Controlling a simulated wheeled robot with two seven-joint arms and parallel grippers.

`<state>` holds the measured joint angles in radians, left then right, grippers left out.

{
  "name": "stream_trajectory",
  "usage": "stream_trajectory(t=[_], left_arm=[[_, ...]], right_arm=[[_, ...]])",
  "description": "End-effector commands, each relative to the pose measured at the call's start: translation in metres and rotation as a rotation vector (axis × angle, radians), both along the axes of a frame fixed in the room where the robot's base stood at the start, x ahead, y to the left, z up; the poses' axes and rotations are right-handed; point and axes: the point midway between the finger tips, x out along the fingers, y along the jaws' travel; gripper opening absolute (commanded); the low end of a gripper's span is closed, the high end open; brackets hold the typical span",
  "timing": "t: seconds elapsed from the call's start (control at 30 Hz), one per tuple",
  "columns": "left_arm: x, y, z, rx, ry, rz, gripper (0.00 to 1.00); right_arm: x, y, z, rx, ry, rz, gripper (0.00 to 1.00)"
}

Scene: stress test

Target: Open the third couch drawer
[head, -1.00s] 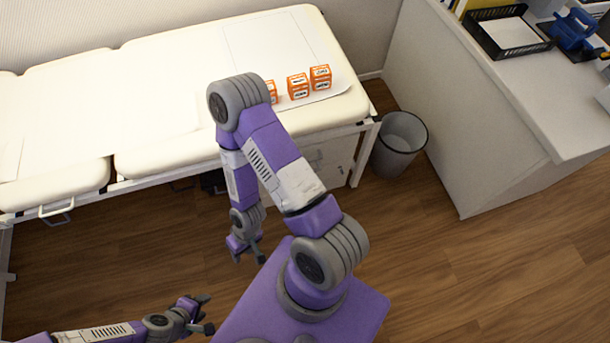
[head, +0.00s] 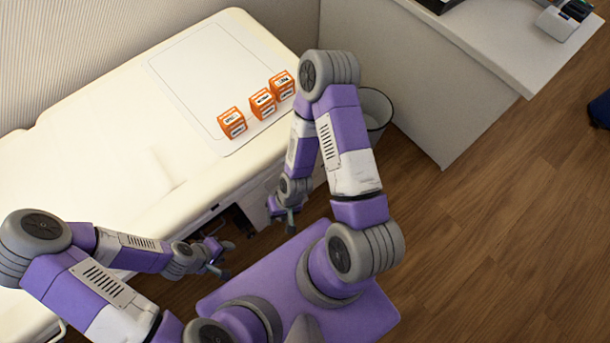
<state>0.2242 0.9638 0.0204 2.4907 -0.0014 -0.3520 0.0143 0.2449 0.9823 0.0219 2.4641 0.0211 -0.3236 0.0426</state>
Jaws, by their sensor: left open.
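The cream couch (head: 100,160) runs from the lower left to the upper middle. Below its front edge a pale drawer front (head: 256,205) shows in part, beside a dark gap. My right arm hides much of this area, and I cannot tell the separate drawers apart. My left gripper (head: 222,258) is open and empty, low in front of the couch's front side, left of the pale front. My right gripper (head: 284,217) points down in front of the pale front. Its fingers are too small to tell whether they are open or shut.
Orange boxes (head: 263,103) stand on a paper sheet on the couch. A grey bin (head: 376,108) stands behind my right arm, beside a white desk (head: 420,90). A dark blue object (head: 600,108) is at the right edge. Wooden floor is clear at the lower right.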

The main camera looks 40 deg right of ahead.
Motion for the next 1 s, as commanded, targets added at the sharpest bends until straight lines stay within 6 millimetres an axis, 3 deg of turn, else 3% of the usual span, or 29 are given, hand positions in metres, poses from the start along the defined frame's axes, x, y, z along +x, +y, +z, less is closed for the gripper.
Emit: stream_trajectory(t=[0.03,0.17,0.23,0.4,0.57,0.7,0.8,0.83,1.0], left_arm=[[-0.001,0.000,-0.021,0.001,0.001,0.001,0.43],[-0.001,0.001,-0.057,0.001,0.002,0.001,0.43],[-0.001,0.001,-0.075,0.000,0.003,0.001,0.43],[-0.001,0.000,-0.072,0.001,0.001,0.001,0.43],[0.000,0.000,-0.070,0.001,0.001,0.001,0.43],[0.000,0.000,-0.070,0.001,0.001,0.001,0.43],[0.000,0.000,-0.070,0.001,0.001,0.001,0.43],[0.000,0.000,-0.070,0.001,0.001,0.001,0.43],[0.000,0.000,-0.070,0.001,0.001,0.001,0.43]], right_arm=[[0.001,-0.003,-0.026,0.001,0.025,-0.037,0.37],[0.001,-0.010,-0.085,0.007,0.150,-0.207,0.37],[0.000,-0.020,-0.130,0.024,0.304,-0.432,0.37],[-0.003,-0.030,-0.190,0.134,0.759,-1.072,0.37],[0.011,-0.038,-0.236,0.355,1.220,-1.657,0.37],[0.033,-0.061,-0.269,0.674,1.633,-2.061,0.37],[0.045,-0.090,-0.286,0.961,1.899,-2.235,0.37],[0.046,-0.100,-0.290,-1.026,-1.920,2.213,0.37],[0.046,-0.149,-0.303,-1.157,-1.740,1.782,0.37]])
